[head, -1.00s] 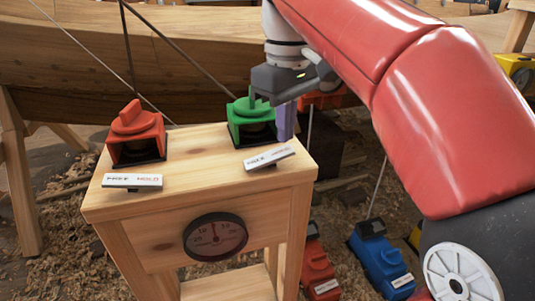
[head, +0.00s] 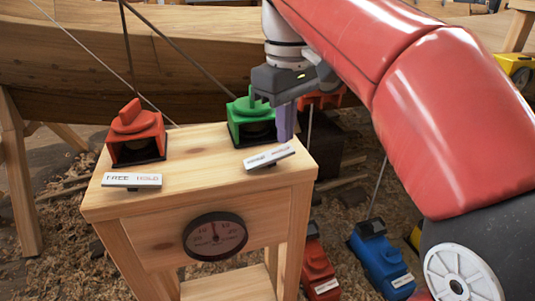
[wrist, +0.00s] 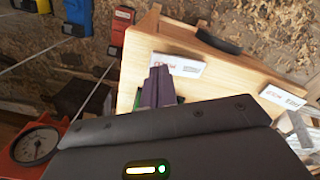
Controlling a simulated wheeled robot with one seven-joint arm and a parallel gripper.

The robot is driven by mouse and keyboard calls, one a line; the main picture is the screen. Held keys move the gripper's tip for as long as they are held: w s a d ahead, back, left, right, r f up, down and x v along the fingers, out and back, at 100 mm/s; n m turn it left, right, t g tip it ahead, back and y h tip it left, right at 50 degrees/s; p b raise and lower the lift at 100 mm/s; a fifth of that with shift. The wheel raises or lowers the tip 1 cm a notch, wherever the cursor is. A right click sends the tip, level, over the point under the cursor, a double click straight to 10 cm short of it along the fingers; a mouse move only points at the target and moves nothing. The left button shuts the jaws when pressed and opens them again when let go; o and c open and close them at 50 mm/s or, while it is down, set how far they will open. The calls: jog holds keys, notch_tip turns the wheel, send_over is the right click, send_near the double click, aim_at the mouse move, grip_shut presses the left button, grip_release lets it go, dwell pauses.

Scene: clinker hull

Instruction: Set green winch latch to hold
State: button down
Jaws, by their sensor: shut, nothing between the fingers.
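The green winch (head: 250,127) stands at the back right of a wooden stand, with an upright green tab on top. A white FREE/HOLD plate (head: 269,157) is in front of it; its lettering is blurred here. My gripper (head: 284,130) is at the winch's right side, pointing down, with its purple fingers together and empty. Whether they touch the winch I cannot tell. In the wrist view my purple fingers (wrist: 157,86) appear beside the plate (wrist: 179,65). Most of the green winch is hidden there behind my gripper body.
A red winch (head: 136,135) with its own plate (head: 132,180) is on the stand's left. A round dial (head: 215,236) is on the stand's front. Red (head: 318,270) and blue (head: 384,262) units stand low at right. The wooden hull (head: 190,65) lies behind.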

aim_at(285, 149)
jog(key=shift+f+b, duration=0.9)
jog(key=shift+f, duration=0.45)
dwell(0.4)
notch_tip(285, 149, up, 5)
jog(key=p, duration=0.5)
jog(key=shift+r+p, duration=0.15)
jog(key=shift+p, duration=0.2)
jog(key=shift+r+p, duration=0.3)
jog(key=shift+r, duration=0.6)
jog(key=s+d+f+m+t, duration=0.2)
jog(key=s+d+f+m, duration=0.2)
jog(key=f, duration=0.5)
jog(key=s+d+f+m+t, duration=0.3)
jog(key=s+d+f+m, duration=0.2)
jog(key=s+d+f, duration=0.3)
notch_tip(285, 149, down, 2)
jog(key=shift+s+f+t, duration=0.15)
jog(key=shift+s+t, duration=0.15)
jog(key=shift+s, duration=0.55)
